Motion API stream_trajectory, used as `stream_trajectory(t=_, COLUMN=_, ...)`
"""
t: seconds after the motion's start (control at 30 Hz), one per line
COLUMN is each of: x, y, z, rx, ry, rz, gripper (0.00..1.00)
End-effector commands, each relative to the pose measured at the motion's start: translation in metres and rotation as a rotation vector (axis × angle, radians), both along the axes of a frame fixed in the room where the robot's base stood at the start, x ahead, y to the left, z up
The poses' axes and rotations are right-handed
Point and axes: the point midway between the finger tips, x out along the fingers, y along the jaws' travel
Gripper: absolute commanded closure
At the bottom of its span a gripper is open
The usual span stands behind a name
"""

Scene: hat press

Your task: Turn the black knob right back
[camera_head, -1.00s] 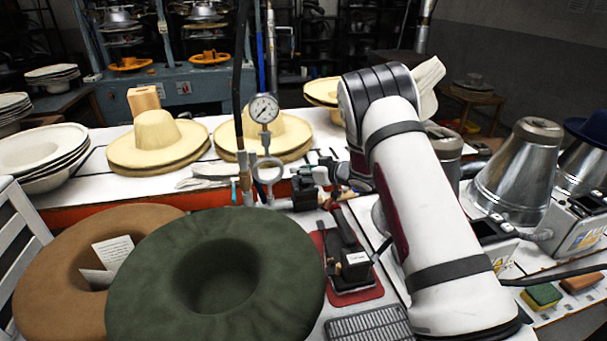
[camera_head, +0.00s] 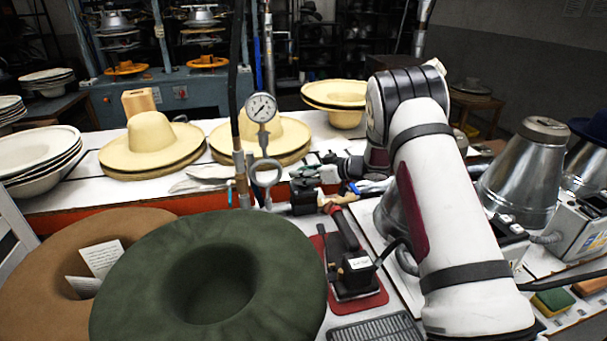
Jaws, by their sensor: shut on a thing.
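My gripper (camera_head: 311,170) is small and far off in the head view, beside the pipe fittings right of the pressure gauge (camera_head: 261,107). It reaches in from the right and is shut on a dark piece there, which appears to be the black knob (camera_head: 303,184). The jaws and fittings overlap, so the knob's outline and its turned angle cannot be made out. A black fitting (camera_head: 303,199) sits just below the jaws. A looped metal pipe (camera_head: 266,173) stands to their left, under the gauge.
A green hat (camera_head: 140,285) and a brown hat (camera_head: 40,265) fill the front left. A black iron (camera_head: 352,272) stands on a red mat (camera_head: 377,300) below my gripper. Straw hats (camera_head: 150,145) lie behind; metal cones (camera_head: 525,175) stand right.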

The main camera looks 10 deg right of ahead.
Motion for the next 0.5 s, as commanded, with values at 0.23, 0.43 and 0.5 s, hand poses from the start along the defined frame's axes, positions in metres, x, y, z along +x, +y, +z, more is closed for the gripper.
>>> stream_trajectory(t=0.23, x=0.0002, y=-0.0007, z=-0.0009, rx=-0.002, ry=0.001, rz=-0.002, gripper=0.48)
stream_trajectory(t=0.43, x=-0.0014, y=-0.0024, z=0.0005, rx=-0.001, ry=0.000, rz=-0.002, gripper=0.48)
stream_trajectory(t=0.5, x=-0.0047, y=-0.0066, z=0.0029, rx=-0.001, ry=0.001, rz=-0.003, gripper=0.48)
